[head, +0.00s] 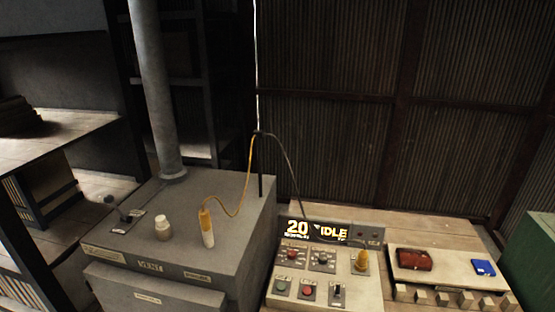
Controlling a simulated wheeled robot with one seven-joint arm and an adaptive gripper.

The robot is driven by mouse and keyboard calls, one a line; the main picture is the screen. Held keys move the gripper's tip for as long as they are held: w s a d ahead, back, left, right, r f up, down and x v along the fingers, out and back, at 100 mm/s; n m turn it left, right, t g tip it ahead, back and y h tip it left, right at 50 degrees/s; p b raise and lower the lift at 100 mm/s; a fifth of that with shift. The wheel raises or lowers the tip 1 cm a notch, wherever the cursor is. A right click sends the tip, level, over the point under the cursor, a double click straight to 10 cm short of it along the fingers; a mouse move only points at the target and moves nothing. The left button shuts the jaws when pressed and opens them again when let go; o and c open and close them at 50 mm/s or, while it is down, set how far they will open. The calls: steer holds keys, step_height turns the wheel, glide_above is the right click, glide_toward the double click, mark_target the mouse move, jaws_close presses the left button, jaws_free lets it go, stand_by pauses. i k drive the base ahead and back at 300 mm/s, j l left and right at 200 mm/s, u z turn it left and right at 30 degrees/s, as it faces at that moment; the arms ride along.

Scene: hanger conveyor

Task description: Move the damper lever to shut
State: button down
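A small dark lever (120,212) rises from a light plate (135,216) at the left of the top of a grey cabinet (205,187). It leans to the left, toward a round grey knob at its end. It looks like the damper lever, but its markings are too small to read. A label reading VENT (155,263) is on the cabinet's front edge. My gripper is not in view.
A grey pipe (155,90) rises from the cabinet. A pale jar (163,224) and an orange-and-white corded handle (207,228) stand near the lever. A control panel (370,290) with a display reading 20 IDLE (315,230) and a tray with red and blue items (440,280) are right.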

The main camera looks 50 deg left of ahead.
mark_target(109, 199)
steer(key=u, duration=2.95)
